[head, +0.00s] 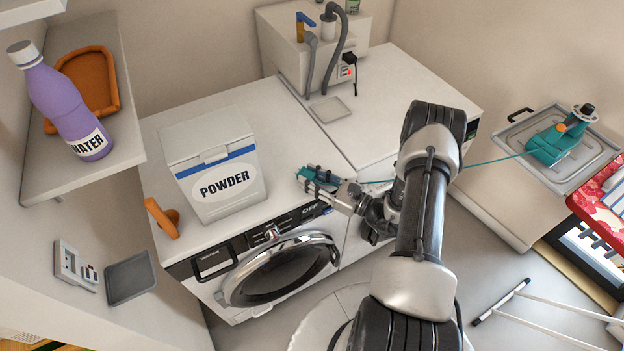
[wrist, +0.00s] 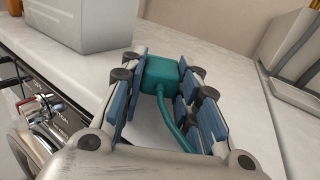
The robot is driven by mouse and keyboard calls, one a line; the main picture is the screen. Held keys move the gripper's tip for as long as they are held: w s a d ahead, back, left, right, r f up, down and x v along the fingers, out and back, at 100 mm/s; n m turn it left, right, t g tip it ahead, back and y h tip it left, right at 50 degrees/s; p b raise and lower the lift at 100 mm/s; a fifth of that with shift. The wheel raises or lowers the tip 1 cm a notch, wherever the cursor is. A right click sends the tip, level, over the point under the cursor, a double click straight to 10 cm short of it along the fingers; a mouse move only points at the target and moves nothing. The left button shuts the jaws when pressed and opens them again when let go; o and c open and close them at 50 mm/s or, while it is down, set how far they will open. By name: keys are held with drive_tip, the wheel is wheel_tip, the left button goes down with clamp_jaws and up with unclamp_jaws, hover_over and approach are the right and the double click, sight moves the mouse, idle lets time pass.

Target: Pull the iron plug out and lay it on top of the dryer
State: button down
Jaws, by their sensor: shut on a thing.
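The teal iron plug (head: 312,171) is between the fingers of my gripper (head: 319,182), near the front edge of a white machine top. In the wrist view, the plug (wrist: 160,72) sits between the blue pads of my shut gripper (wrist: 163,80), with its teal cord trailing back. The cord (head: 490,161) runs behind my arm to the teal iron (head: 555,142) on the right. Two white machine tops lie side by side; the left machine (head: 285,255) has a round door and an OFF display. I cannot tell whether the plug touches the surface, nor which machine is the dryer.
A POWDER box (head: 213,170) stands left of the gripper, with an orange object (head: 162,218) beside it. A white box with a socket and a black plug (head: 348,62) and grey hoses stands at the back. The iron's tray (head: 510,140) lies right. The left machine's top behind the gripper is clear.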

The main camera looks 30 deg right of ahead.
drive_tip(key=shift+s+a+f, duration=0.1)
drive_tip(key=shift+s+f, duration=0.05)
drive_tip(key=shift+f, duration=0.35)
drive_tip(key=shift+s+a+f, duration=0.1)
drive_tip(key=shift+f, duration=0.35)
drive_tip(key=c, duration=1.4)
unclamp_jaws()
drive_tip(key=shift+c, duration=0.2)
drive_tip(key=shift+o, duration=1.2)
drive_tip(key=shift+s+d+h, duration=0.2)
drive_tip(key=shift+d+h, duration=0.05)
drive_tip(key=shift+h, duration=0.05)
drive_tip(key=shift+o, duration=0.4)
drive_tip(key=r+v, duration=0.1)
drive_tip(key=v, duration=0.9)
drive_tip(key=shift+d, duration=0.5)
drive_tip(key=shift+s+d+r, duration=0.1)
drive_tip(key=shift+s+r, duration=0.1)
drive_tip(key=shift+s, duration=0.25)
drive_tip(key=shift+w, duration=0.1)
